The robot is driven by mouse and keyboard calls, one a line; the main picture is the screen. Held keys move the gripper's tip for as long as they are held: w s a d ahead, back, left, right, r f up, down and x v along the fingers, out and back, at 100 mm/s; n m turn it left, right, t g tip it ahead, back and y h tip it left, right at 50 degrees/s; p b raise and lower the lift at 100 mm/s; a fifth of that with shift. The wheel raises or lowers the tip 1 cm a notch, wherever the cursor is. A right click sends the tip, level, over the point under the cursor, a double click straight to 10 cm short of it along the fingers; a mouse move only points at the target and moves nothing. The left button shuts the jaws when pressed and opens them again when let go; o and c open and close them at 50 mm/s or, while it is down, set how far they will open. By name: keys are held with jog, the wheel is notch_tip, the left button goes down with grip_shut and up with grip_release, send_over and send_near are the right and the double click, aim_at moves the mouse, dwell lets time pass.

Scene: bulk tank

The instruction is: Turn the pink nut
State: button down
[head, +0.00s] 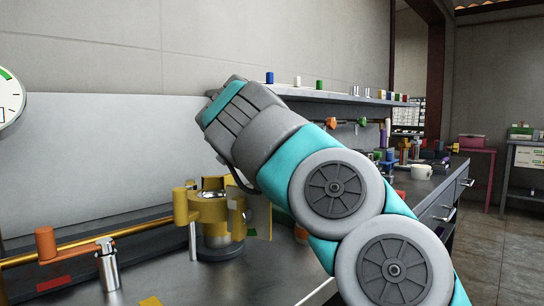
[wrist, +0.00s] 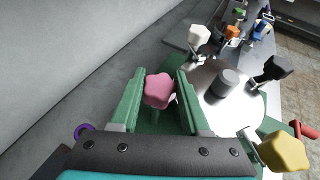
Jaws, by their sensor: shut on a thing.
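The pink nut (wrist: 158,90), a lobed knob, is between the two green fingers of my gripper (wrist: 161,76) in the wrist view. The fingers stand on either side of it, and my gripper is shut on it. The nut's underside and whatever it sits on are mostly hidden by the fingers. In the head view my teal and grey arm reaches up and left; the gripper's fingers and the pink nut do not show there.
Close by in the wrist view are a white knob (wrist: 200,34), a black knob (wrist: 279,68), a yellow knob (wrist: 284,152) and a grey cylinder (wrist: 226,82). The head view shows a yellow fixture (head: 211,208) on the bench and an orange knob (head: 46,243) at left.

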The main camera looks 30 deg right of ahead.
jog(key=shift+f+m+g+h, duration=0.15)
jog(key=shift+m+g+h, duration=0.25)
jog(key=shift+m+g, duration=0.1)
jog(key=shift+c, duration=1.9)
grip_release()
jog(key=v, duration=0.8)
jog(key=shift+b, duration=0.45)
